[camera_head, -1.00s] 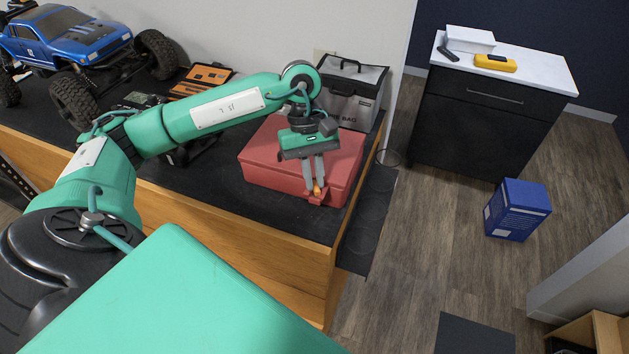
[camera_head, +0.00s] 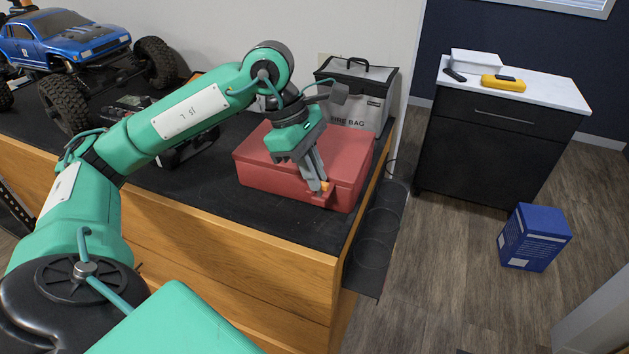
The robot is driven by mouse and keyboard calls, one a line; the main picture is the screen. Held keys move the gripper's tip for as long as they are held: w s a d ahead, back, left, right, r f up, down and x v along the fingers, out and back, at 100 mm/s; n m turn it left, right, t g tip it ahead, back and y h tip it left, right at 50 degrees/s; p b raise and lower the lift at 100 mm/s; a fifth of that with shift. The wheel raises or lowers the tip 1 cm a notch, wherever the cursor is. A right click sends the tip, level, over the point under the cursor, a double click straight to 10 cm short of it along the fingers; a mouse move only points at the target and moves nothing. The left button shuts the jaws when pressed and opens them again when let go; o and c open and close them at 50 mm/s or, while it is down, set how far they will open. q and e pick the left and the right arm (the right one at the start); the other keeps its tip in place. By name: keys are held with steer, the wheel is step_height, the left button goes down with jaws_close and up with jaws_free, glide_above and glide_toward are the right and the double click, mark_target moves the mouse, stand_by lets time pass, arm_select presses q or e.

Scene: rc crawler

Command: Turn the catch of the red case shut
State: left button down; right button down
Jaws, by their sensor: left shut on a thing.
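The red case (camera_head: 258,168) lies closed on the dark top of the wooden bench (camera_head: 215,215). A small orange catch (camera_head: 325,186) sits on a red tab at its front edge, towards the right. My left gripper (camera_head: 320,184) reaches over the case with its grey fingers slanting down to the right. Its fingertips are shut on the orange catch, which is partly hidden between them. My right gripper is not in view.
A silver and black fire bag (camera_head: 372,105) stands behind the case. A blue crawler truck (camera_head: 65,45) and a dark device stand at the left. Across a floor gap are a dark cabinet (camera_head: 478,150) and a blue box (camera_head: 534,238).

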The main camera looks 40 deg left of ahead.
arm_select(q)
steer(key=shift+n+b, duration=0.3)
steer(key=shift+n, duration=0.1)
stand_by(0.3)
steer(key=c, duration=1.8)
jaws_free()
steer(key=shift+o, duration=0.2)
steer(key=shift+r, duration=0.1)
